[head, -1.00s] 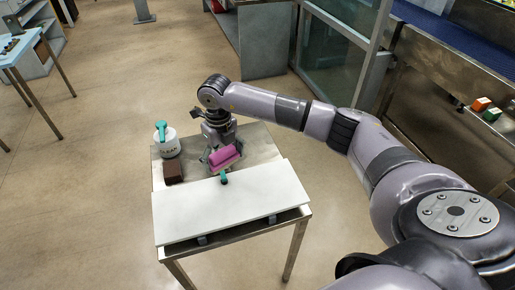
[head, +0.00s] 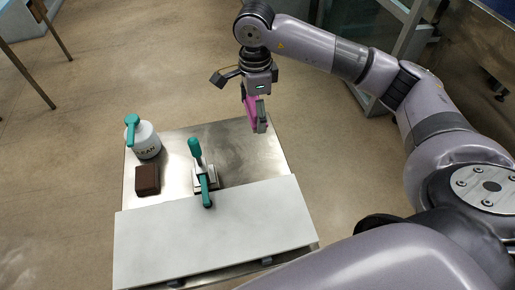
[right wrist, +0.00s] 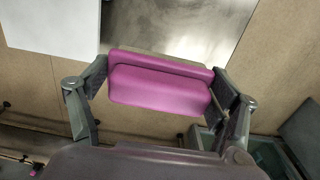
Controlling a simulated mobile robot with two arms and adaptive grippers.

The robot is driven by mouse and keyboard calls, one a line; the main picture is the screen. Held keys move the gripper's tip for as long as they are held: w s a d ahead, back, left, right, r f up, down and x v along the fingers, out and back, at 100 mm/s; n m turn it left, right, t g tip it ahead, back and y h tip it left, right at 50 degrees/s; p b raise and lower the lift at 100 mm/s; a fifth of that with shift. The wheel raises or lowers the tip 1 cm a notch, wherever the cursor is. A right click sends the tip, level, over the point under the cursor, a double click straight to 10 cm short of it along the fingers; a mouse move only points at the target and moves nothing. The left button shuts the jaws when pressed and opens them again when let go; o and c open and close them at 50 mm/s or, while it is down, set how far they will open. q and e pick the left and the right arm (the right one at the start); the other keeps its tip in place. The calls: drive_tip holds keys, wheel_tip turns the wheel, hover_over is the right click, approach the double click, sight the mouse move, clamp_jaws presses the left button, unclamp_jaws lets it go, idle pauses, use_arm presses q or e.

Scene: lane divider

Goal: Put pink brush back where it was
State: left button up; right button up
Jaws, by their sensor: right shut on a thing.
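The pink brush (head: 251,107) is held in my right gripper (head: 257,120), up in the air near the back right corner of the metal table (head: 245,150). In the right wrist view the brush (right wrist: 160,92) lies across between the two fingers, with the table and floor beyond it. I cannot tell its exact height above the table. My left gripper is not in view.
A white spray bottle (head: 147,142) with a teal top and a brown block (head: 147,179) stand at the table's left. A teal-handled clamp (head: 204,172) stands in the middle, beside a white board (head: 215,225) along the front. The back right tabletop is clear.

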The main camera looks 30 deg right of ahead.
drive_tip(key=p, duration=0.2)
hover_over(256, 157)
wheel_tip(256, 157, down, 13)
drive_tip(key=shift+r, duration=0.1)
wheel_tip(256, 157, down, 4)
drive_tip(key=shift+f+p, duration=0.2)
drive_tip(key=shift+p, duration=0.15)
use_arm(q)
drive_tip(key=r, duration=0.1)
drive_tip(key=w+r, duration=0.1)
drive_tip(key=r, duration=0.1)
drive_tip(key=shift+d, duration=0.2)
use_arm(e)
drive_tip(key=shift+f, duration=0.2)
drive_tip(key=o, duration=1.2)
drive_tip(key=shift+c, duration=0.2)
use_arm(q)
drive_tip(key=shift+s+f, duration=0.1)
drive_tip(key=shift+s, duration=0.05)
